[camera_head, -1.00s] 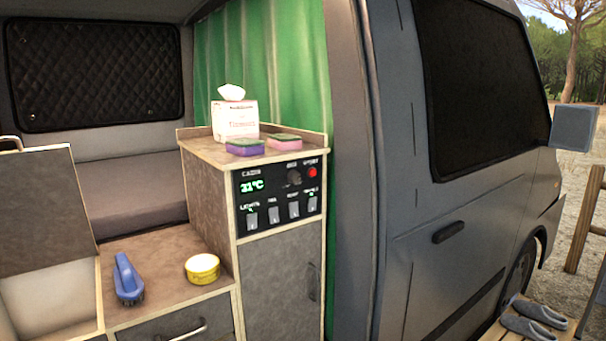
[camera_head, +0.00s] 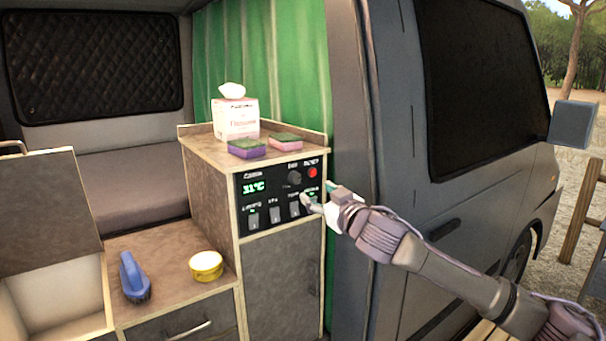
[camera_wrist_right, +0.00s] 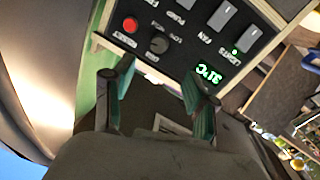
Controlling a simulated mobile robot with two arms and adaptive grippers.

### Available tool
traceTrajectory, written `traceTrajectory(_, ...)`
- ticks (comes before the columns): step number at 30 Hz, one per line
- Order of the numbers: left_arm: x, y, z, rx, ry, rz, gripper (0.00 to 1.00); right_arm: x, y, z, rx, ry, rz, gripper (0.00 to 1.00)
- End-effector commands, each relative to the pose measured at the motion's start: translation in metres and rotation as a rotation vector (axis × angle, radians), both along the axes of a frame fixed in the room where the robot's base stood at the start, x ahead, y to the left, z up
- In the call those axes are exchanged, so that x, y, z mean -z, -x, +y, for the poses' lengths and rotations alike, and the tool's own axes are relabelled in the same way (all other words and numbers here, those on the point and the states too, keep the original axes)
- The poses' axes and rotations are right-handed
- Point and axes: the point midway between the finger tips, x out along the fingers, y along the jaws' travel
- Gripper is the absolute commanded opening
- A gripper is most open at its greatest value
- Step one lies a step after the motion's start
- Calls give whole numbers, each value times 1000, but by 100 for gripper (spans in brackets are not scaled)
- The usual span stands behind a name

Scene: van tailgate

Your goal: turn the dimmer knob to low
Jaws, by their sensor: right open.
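The dimmer knob (camera_head: 294,178) is a dark round knob on the black control panel (camera_head: 262,217), beside a red button (camera_head: 312,172). In the right wrist view the knob (camera_wrist_right: 159,45) lies ahead of the fingers, between the red button (camera_wrist_right: 130,24) and the green 31°C display (camera_wrist_right: 209,73). My right gripper (camera_head: 318,197) is open in front of the panel's right side, a little below and right of the knob. In the wrist view its two fingers (camera_wrist_right: 160,92) are spread and empty, apart from the knob. The left gripper is not in view.
A tissue box (camera_head: 235,119) and two sponges (camera_head: 247,148) sit on the cabinet top. Several switches (camera_head: 275,214) line the panel's lower row. A blue brush (camera_head: 133,277) and yellow tin (camera_head: 206,266) stand on the lower counter. The van's side (camera_head: 400,290) is at the right.

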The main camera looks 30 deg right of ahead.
Motion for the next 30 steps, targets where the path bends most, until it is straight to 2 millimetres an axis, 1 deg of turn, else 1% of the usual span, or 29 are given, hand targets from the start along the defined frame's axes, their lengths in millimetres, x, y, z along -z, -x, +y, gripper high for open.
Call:
traceTrajectory(1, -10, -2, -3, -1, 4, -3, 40, -6, -12, 0, 2, -3, -1, 57)
traceTrajectory(6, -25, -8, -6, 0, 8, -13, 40, -6, -49, 0, 3, 0, -1, 57)
traceTrajectory(9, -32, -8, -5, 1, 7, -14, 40, -6, -68, -1, 4, -1, -1, 57)
traceTrajectory(13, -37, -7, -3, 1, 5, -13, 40, -4, -87, -2, 4, 0, -2, 57)
traceTrajectory(15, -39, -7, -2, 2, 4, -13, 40, -3, -93, -1, 3, 0, -1, 57)
traceTrajectory(19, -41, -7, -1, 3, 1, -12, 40, -2, -101, -2, 4, 1, -1, 57)
traceTrajectory(28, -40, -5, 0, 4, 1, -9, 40, -1, -103, -1, 3, 2, -1, 57)
traceTrajectory(29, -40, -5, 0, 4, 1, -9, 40, -1, -103, -1, 3, 2, -1, 54)
traceTrajectory(30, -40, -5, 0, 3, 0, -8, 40, -1, -102, -1, 3, 2, -1, 47)
